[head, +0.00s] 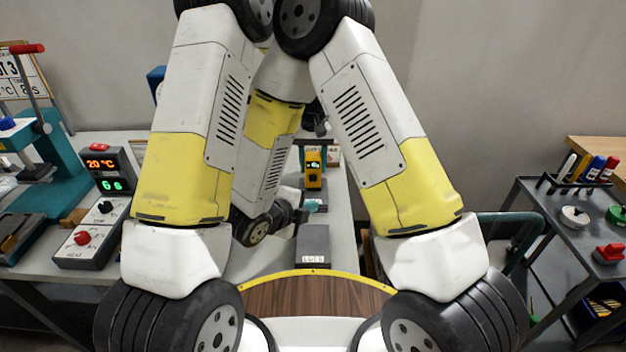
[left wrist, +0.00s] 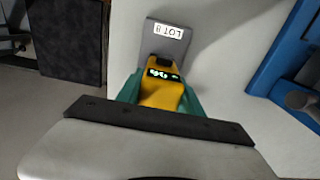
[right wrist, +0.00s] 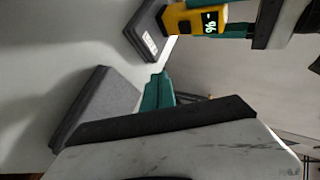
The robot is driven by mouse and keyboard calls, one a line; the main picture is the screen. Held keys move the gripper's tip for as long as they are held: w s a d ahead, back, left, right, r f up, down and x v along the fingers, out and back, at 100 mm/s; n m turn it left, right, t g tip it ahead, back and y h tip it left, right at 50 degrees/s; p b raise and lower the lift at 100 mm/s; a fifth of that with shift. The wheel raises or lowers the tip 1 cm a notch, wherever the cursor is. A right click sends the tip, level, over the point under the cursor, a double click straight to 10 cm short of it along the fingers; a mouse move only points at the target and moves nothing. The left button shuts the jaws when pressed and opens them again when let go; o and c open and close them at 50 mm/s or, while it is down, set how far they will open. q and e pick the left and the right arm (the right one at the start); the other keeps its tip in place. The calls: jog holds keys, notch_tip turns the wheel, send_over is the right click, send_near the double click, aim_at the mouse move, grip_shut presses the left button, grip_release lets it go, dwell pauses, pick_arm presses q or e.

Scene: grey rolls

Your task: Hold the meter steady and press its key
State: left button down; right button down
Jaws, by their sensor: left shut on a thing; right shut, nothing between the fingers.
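The meter (head: 314,170) is a yellow handheld box with a dark, lit display, in the middle of the head view. My left gripper (head: 316,158) is shut on it, with teal fingers on both sides, as the left wrist view shows on the meter (left wrist: 162,92). In the right wrist view the meter (right wrist: 192,19) shows its display sideways. I cannot make out its key. My right gripper (head: 313,205) is shut and empty, nearer to me than the meter. Its teal fingertips (right wrist: 160,88) are apart from the meter.
A grey block with a lot label (head: 313,245) lies on the pale bench near me; another (left wrist: 168,42) lies near the meter. A dark cart (head: 560,235) with pens and coloured items stands right.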

send_near(316, 182)
jog(key=shift+w+d+f, duration=0.65)
jog(key=shift+d+f, duration=0.1)
jog(key=shift+f, duration=0.15)
jog(key=shift+w+d+f, duration=0.65)
jog(key=shift+d+f, duration=0.15)
jog(key=shift+f, duration=0.1)
dwell(0.6)
jog(key=shift+w, duration=0.4)
jog(key=shift+w, duration=0.55)
dwell(0.6)
jog(key=shift+s, duration=1)
jog(key=shift+s, duration=0.1)
jog(key=shift+s, duration=2.4)
